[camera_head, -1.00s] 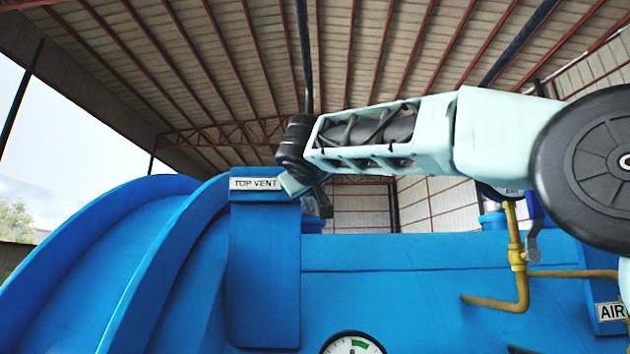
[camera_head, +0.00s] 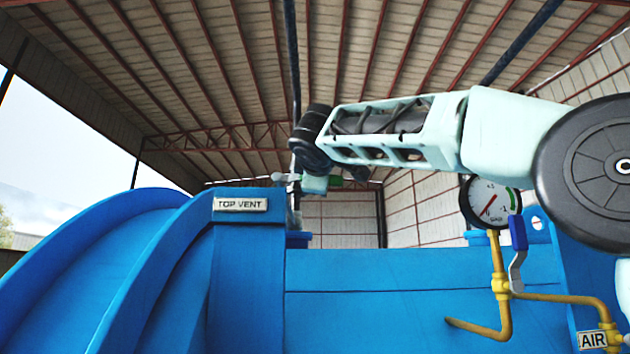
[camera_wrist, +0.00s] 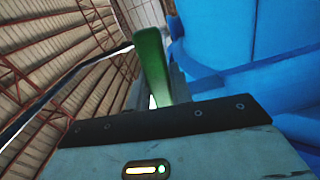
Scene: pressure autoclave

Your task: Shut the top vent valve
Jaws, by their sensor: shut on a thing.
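The top vent valve's green handle (camera_head: 335,181) shows in the head view just behind my gripper (camera_head: 313,183), above the blue vessel top and right of the TOP VENT plate (camera_head: 240,204). In the wrist view the green handle (camera_wrist: 152,66) stands up beyond the dark front edge of my gripper (camera_wrist: 160,92). My gripper is shut on this handle. A small grey metal part (camera_head: 284,177) shows left of the gripper. The valve body and the handle's joint are mostly hidden by my gripper and wrist.
The blue vessel (camera_head: 420,270) fills the lower view, with a curved flange at left. At right are a pressure gauge (camera_head: 491,203), a blue-handled lever valve (camera_head: 517,235), yellow pipes (camera_head: 503,318) and an AIR plate (camera_head: 592,339). Space above the vessel is open.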

